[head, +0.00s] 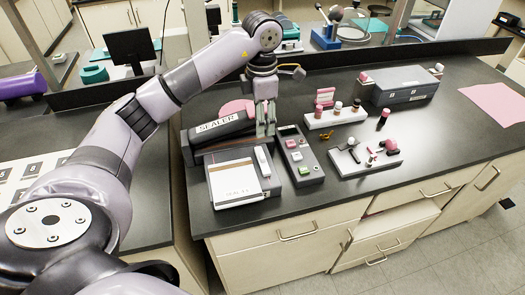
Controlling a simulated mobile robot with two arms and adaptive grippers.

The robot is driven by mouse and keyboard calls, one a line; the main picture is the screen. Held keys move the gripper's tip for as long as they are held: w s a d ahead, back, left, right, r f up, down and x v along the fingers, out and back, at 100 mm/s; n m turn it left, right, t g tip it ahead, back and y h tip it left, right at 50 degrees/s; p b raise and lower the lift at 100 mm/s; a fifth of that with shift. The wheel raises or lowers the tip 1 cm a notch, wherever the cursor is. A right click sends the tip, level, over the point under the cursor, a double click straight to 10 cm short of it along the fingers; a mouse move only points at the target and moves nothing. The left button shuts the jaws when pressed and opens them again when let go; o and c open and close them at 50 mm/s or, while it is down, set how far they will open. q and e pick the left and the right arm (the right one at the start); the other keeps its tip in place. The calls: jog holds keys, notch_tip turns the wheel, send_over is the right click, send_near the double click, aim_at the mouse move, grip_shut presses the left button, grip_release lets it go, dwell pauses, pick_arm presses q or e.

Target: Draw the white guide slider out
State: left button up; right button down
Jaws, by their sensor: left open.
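The white guide slider (262,161) looks like the narrow white bar along the right side of the flat platform in front of the device marked SEALER (218,128). A white sheet with brown strips (236,184) lies to its left on the platform. My left gripper (265,131) points down just behind the slider, at the right end of the sealer's dark bar. Its fingers are open and hold nothing that I can see. Whether they touch the sealer is too small to tell. My right gripper is not in view.
A grey control box (301,158) with pink and green buttons stands close right of the platform. Further right are a white rack with small bottles (335,117), a white tray with small tools (364,157) and a grey case (404,86). The counter's right part is mostly clear.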

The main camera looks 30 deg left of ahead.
aim_at(262, 155)
pick_arm(q)
notch_tip(262, 155, down, 12)
jog(key=p, duration=0.3)
jog(key=c, duration=0.4)
grip_shut()
dwell(0.5)
